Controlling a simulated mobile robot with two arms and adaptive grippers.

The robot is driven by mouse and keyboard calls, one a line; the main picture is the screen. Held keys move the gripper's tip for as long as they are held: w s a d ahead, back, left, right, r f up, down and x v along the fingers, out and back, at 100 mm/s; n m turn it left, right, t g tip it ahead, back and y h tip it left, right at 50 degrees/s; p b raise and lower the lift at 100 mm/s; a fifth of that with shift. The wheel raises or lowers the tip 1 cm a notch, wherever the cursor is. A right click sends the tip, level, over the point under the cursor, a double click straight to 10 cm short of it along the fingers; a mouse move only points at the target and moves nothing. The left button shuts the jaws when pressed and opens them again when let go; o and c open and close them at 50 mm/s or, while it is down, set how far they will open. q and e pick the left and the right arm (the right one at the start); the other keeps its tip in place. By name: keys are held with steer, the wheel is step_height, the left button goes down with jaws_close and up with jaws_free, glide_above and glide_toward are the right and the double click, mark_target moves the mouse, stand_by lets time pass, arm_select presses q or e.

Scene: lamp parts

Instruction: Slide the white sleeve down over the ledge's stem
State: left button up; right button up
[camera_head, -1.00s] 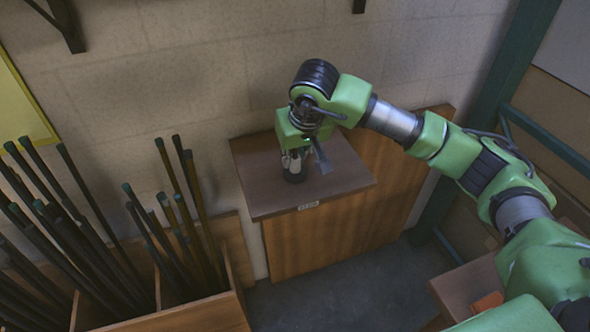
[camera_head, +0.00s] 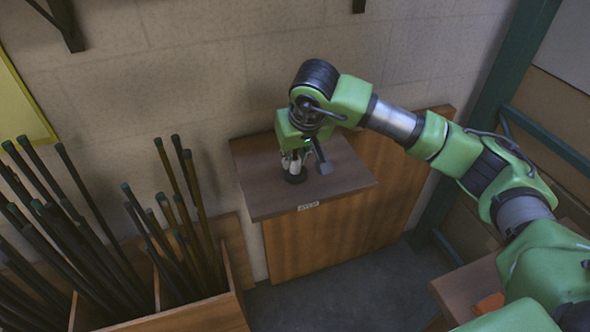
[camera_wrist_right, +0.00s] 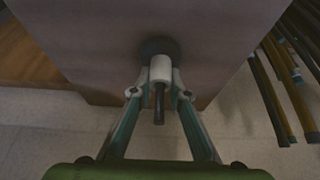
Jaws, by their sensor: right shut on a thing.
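The white sleeve (camera_wrist_right: 160,69) is between the fingertips of my right gripper (camera_wrist_right: 159,88) in the wrist view. The dark stem (camera_wrist_right: 159,104) runs through the sleeve and its free end sticks out towards the camera. The sleeve's far end is close to the round dark base (camera_wrist_right: 157,46); I cannot tell whether they touch. In the head view the sleeve (camera_head: 295,167) shows small below my right gripper (camera_head: 296,159), just above the dark base (camera_head: 295,179) on the brown ledge (camera_head: 268,205). My left gripper is out of view.
A wooden bin (camera_head: 200,316) with several dark rods (camera_head: 200,220) stands left of the ledge. The block wall (camera_head: 200,80) is close behind. A teal post (camera_head: 490,100) rises at right. The front part of the ledge top is clear.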

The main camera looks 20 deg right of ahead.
steer(key=o, duration=0.9)
